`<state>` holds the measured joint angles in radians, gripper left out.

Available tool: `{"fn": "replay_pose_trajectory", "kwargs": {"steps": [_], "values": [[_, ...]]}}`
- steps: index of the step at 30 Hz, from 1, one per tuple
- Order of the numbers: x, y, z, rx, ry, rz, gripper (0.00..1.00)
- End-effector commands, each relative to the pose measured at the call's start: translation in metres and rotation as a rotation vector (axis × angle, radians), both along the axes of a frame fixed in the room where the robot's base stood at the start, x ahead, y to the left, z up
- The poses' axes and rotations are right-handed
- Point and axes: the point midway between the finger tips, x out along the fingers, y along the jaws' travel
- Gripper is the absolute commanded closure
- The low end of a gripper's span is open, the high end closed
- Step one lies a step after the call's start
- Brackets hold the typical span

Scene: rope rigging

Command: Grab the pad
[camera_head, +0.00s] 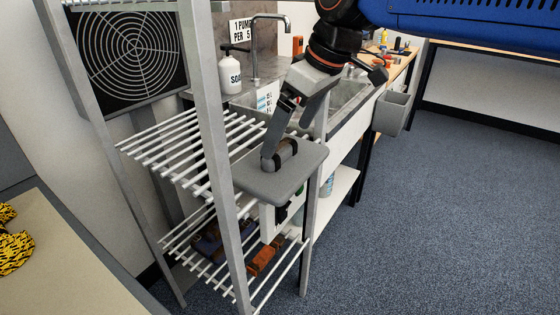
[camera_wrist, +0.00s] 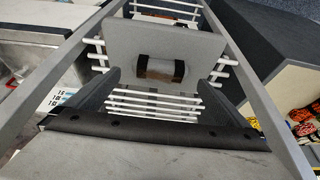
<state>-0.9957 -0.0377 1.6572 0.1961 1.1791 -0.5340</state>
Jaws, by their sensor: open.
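The pad (camera_head: 258,181) is a flat grey board with rounded corners and a brown-and-black grip (camera_head: 284,151) on its upper face. It lies at the upper shelf of the metal rack, its near part out past the rods. In the wrist view the pad (camera_wrist: 150,38) is ahead, its grip (camera_wrist: 160,68) lined up with the gap between my fingers. My gripper (camera_head: 283,148) is open above the pad, one fingertip close beside the grip. In the wrist view my gripper (camera_wrist: 166,76) shows both fingers spread and empty. Whether a finger touches the grip I cannot tell.
The rack's post (camera_head: 212,130) stands close left of the pad; the lower shelf holds a brown item (camera_head: 264,256). Behind are a soap bottle (camera_head: 230,74), a tap (camera_head: 255,50) and a grey bin (camera_head: 391,112). The carpet (camera_head: 440,220) to the right is clear.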

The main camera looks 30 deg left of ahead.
Motion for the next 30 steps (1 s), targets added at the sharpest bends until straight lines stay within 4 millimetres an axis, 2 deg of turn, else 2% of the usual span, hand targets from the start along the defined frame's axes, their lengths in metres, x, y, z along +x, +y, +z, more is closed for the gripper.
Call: {"fn": "replay_pose_trajectory", "kwargs": {"steps": [5,13,20,21,24,27,30], "values": [[0.000,0.005,-0.012,-0.001,0.001,0.000,0.00],[0.001,0.017,-0.043,0.000,0.001,0.001,0.00],[0.001,0.019,-0.046,0.000,0.000,0.000,0.00],[0.001,0.019,-0.046,0.000,0.000,0.000,0.02],[0.001,0.019,-0.046,0.000,0.000,0.000,0.26],[0.001,0.019,-0.045,0.001,0.000,0.000,0.46],[0.001,0.019,-0.045,0.001,0.000,0.000,0.46]]}}
